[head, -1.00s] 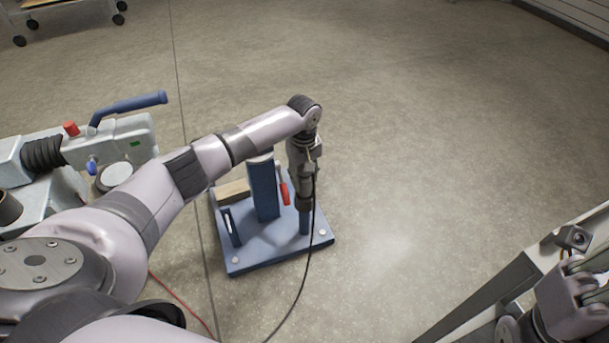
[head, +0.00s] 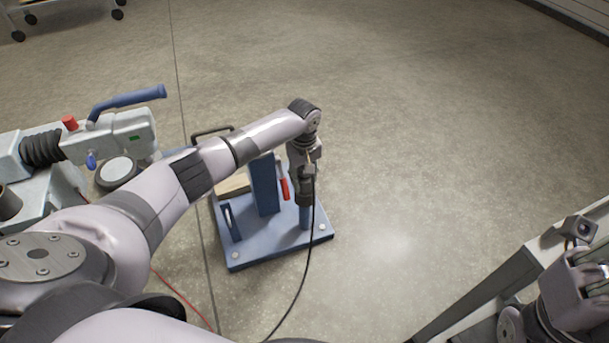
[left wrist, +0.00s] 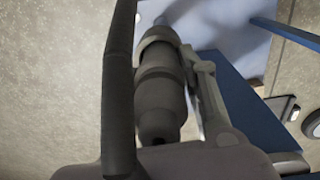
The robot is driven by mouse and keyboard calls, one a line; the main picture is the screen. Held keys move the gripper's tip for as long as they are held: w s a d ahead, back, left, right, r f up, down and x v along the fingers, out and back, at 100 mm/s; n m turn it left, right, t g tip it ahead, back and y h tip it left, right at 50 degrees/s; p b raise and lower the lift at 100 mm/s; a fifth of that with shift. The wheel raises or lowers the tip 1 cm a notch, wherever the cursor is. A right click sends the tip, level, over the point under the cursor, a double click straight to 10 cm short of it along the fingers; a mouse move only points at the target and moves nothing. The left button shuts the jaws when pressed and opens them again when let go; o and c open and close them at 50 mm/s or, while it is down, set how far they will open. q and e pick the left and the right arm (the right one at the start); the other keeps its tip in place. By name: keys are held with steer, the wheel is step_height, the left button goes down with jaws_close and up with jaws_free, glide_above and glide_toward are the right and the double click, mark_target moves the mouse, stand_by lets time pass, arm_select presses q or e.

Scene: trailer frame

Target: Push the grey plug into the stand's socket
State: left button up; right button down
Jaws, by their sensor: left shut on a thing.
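The grey plug (head: 304,197) is upright in my left gripper (head: 306,177), directly above the stand's blue socket post (head: 305,217). The plug's lower end meets or nearly meets the post; I cannot tell how deep it sits. In the left wrist view the plug (left wrist: 160,92) is a dark grey cylinder between the fingers, with a bluish end beyond it. A black cable (head: 304,275) hangs from the plug. The stand (head: 270,247) is a blue plate with a tall blue upright and a red-handled clamp. My right gripper (head: 575,290) is at the lower right; its jaws are unclear.
A grey machine (head: 125,130) with a blue lever and red knob stands at left. A thin red cable (head: 185,292) lies on the floor. A pale frame beam (head: 490,295) runs along the lower right. The floor right of the stand is clear.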

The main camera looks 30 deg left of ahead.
arm_select(q)
steer(key=shift+f+b, duration=0.3)
steer(key=shift+f, duration=0.85)
steer(key=o, duration=1.4)
steer(key=shift+c, duration=0.2)
steer(key=shift+r, duration=0.1)
step_height(320, 180, up, 12)
steer(key=shift+s, duration=0.1)
